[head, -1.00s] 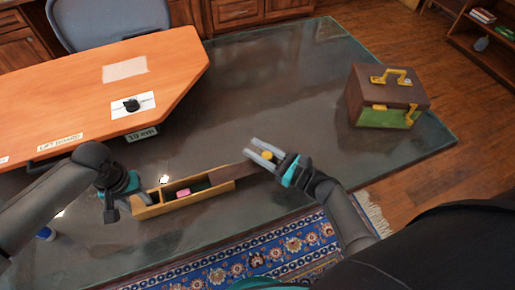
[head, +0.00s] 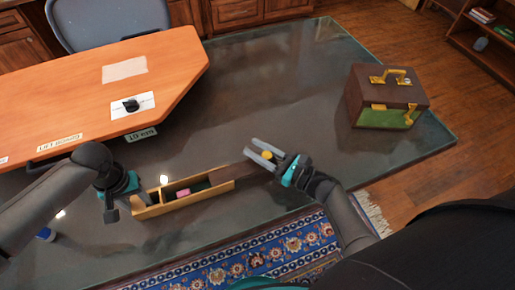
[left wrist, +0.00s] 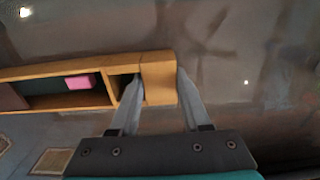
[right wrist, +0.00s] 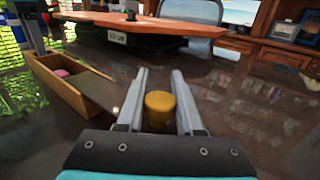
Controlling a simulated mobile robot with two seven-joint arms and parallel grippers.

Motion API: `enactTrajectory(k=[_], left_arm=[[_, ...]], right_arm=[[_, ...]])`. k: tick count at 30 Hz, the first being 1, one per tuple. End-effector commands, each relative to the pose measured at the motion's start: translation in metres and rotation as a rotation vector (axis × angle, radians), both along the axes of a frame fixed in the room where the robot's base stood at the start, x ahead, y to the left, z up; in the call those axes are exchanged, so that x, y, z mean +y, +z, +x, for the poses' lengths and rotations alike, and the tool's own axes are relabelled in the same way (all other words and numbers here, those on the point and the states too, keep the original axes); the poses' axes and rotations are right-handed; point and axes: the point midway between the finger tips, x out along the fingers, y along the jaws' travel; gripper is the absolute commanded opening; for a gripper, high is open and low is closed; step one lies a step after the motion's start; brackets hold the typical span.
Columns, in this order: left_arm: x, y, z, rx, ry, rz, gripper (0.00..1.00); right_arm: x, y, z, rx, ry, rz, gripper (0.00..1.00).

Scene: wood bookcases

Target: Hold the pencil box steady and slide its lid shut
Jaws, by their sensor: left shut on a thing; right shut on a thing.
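The wooden pencil box (head: 205,201) lies on the dark glass-topped table, its left part uncovered. A pink block (head: 183,193) shows inside it. The dark brown lid (head: 250,172) sticks out well past the box's right end. My left gripper (head: 138,196) is shut on the box's end block; in the left wrist view (left wrist: 158,95) the fingers stand on both sides of it. My right gripper (head: 254,149) is shut on the yellow knob (head: 267,155) of the lid. The knob sits between the fingers in the right wrist view (right wrist: 159,108).
An orange board (head: 80,95) with a black knob on a white plate (head: 133,106) stands behind the box. A brown and green case (head: 387,97) with yellow fittings sits at the right. The table between them is clear. A blue patterned rug (head: 270,250) lies below the near edge.

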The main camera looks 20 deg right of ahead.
Motion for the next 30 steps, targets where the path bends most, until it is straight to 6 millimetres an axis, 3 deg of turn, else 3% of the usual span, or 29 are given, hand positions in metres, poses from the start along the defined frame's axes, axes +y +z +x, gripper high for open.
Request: enactTrajectory(k=[5, 15, 26, 27, 30], left_arm=[[0.000, 0.000, 0.000, -0.001, 0.001, 0.000, 0.00], [-0.001, 0.000, 0.000, -0.001, -0.001, -0.002, 0.00], [-0.001, 0.000, 0.000, -0.001, -0.001, -0.003, 0.00], [-0.001, 0.000, 0.000, -0.001, -0.002, -0.003, 0.00], [-0.001, 0.000, 0.000, -0.001, -0.001, -0.003, 0.00]], right_arm=[[0.014, -0.001, 0.000, 0.001, 0.001, 0.003, 0.00], [0.081, -0.001, 0.000, 0.002, 0.001, 0.002, 0.00], [0.088, -0.001, -0.001, 0.002, 0.002, 0.000, 0.00], [0.088, -0.001, -0.001, 0.002, 0.002, 0.000, 0.37], [0.087, -0.001, -0.001, 0.002, 0.002, 0.000, 0.48]])
